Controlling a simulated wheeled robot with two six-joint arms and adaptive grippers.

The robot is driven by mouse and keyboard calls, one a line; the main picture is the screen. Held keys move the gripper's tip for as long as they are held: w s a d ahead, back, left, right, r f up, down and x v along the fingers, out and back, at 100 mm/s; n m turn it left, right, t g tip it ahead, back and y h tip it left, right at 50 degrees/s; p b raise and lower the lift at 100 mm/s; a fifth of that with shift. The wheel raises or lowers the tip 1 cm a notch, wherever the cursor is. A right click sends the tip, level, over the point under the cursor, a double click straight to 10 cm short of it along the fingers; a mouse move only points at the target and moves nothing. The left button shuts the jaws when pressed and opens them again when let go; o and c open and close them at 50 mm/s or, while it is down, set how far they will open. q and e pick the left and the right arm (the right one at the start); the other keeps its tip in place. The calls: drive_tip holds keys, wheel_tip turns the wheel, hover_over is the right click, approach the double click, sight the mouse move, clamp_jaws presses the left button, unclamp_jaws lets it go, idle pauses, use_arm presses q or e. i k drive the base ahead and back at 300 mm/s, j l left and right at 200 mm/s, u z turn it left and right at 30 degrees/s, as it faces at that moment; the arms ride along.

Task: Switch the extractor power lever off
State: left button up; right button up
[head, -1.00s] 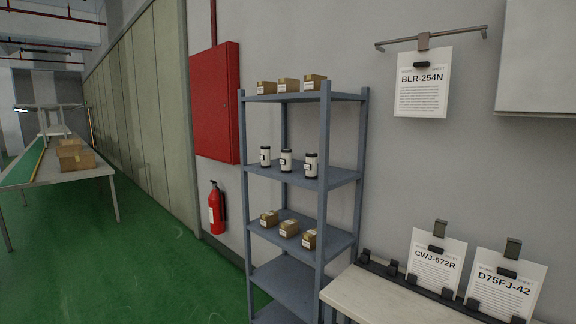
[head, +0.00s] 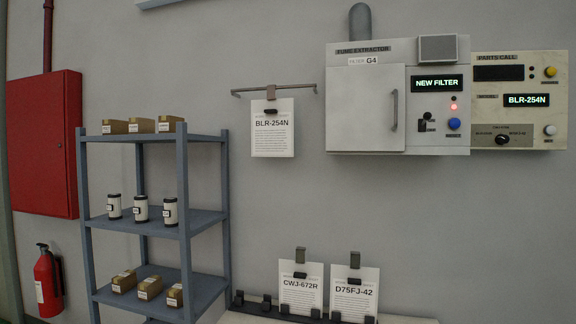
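The fume extractor (head: 366,110) is a pale box on the wall at the upper right in the head view. Its left part is a closed door with a vertical handle. Its right panel has a screen reading "NEW FILTER", a lit red lamp (head: 453,106), a blue button (head: 454,123) and a small dark lever (head: 424,121) with labels too small to read. The lever has a dark knob near the top; I cannot tell its on or off position for certain. Neither of my grippers shows.
A parts call panel (head: 518,72) reading "BLR-254N" adjoins the extractor's right side. A sheet marked BLR-254N (head: 272,140) hangs from a rail. Below stand two sheets on a pale table (head: 400,320). A blue-grey shelf (head: 208,221) stands left, near a fire extinguisher (head: 46,275).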

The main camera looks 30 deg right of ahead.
sight(427, 116)
drive_tip(key=z, duration=1.9)
